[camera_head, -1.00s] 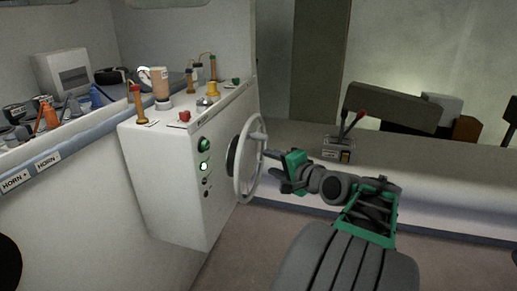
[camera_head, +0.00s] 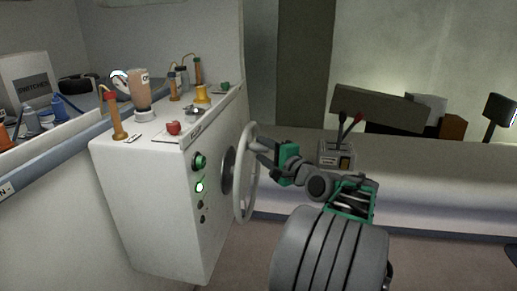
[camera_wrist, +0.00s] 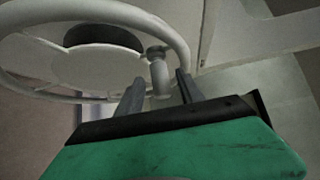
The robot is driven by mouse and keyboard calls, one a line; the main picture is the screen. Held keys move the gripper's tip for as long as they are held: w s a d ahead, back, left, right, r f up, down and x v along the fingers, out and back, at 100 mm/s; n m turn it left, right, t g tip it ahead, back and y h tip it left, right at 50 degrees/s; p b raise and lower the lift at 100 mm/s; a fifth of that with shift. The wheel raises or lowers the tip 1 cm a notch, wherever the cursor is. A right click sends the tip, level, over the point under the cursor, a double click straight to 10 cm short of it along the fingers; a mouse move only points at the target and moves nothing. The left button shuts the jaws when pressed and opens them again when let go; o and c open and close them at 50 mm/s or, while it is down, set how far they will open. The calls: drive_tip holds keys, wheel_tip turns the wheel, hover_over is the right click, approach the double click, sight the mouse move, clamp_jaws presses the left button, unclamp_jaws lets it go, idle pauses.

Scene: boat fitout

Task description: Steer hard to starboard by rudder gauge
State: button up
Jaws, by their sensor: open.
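The white steering wheel (camera_head: 246,172) stands on the right face of the white console (camera_head: 150,200), seen nearly edge-on. In the wrist view the wheel (camera_wrist: 60,93) fills the upper left, with a short knob (camera_wrist: 159,75) on its rim. My gripper (camera_head: 257,145) is at the wheel's upper rim. In the wrist view my gripper (camera_wrist: 158,88) is open, its two fingers on either side of the knob; I cannot tell whether they touch it. A small round gauge (camera_head: 121,78) shows behind the bottle on the console; its reading is too small to tell.
The console carries a red button (camera_head: 174,128), a brown bottle (camera_head: 141,92) and a yellow fitting (camera_head: 202,93). A twin-lever throttle box (camera_head: 338,155) stands on the bench (camera_head: 420,170) behind my arm.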

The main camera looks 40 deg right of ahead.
drive_tip(key=shift+w+d, duration=0.1)
drive_tip(key=shift+w, duration=0.9)
drive_tip(key=shift+c, duration=0.2)
clamp_jaws()
idle(0.5)
